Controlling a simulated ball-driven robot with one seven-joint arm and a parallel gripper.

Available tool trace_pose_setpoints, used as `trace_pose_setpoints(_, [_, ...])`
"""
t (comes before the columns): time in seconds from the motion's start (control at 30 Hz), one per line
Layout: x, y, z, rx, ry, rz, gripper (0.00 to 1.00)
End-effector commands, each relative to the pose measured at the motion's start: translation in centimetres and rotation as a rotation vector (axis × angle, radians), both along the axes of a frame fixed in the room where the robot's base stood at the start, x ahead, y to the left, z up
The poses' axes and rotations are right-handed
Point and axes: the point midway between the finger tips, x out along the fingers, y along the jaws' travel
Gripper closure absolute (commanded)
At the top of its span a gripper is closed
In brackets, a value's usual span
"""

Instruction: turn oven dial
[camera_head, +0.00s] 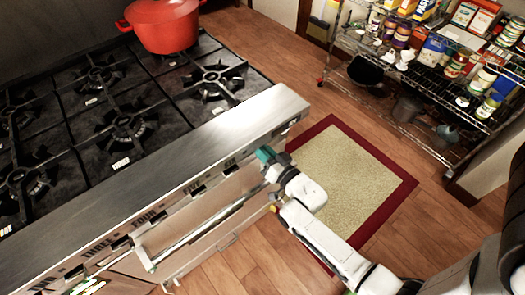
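The range (215,145) stands at the left, with a steel ledge above its front. A row of several small dark dials (197,190) runs along the front panel, under labels such as THREE, FOUR, FIVE and SIX. I cannot tell from this view which is the oven dial or how any dial is turned. My gripper (268,158), with a teal part at its end, is at the right end of the front panel, close to the SIX label. Its fingers are too small and partly hidden, so I cannot tell whether they touch anything.
A long oven handle (205,228) sticks out below the dials. A red pot (163,24) stands on a back burner. A red-edged mat (345,180) lies on the wooden floor right of the range. A wire shelf (430,75) with cans and boxes stands at the upper right.

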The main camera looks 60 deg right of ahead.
Motion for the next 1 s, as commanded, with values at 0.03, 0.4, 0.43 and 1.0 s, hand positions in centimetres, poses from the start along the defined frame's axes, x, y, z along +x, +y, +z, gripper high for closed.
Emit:
trace_pose_setpoints(0.03, [-0.08, -0.05, -0.19, -0.032, 0.011, -0.001, 1.00])
trace_pose_setpoints(0.4, [-0.03, 0.04, -0.10, -0.205, 0.061, 0.000, 1.00])
trace_pose_setpoints(0.43, [-0.04, 0.04, -0.09, -0.212, 0.063, 0.000, 1.00])
trace_pose_setpoints(1.0, [-0.04, 0.05, -0.06, -0.239, 0.071, 0.000, 1.00])
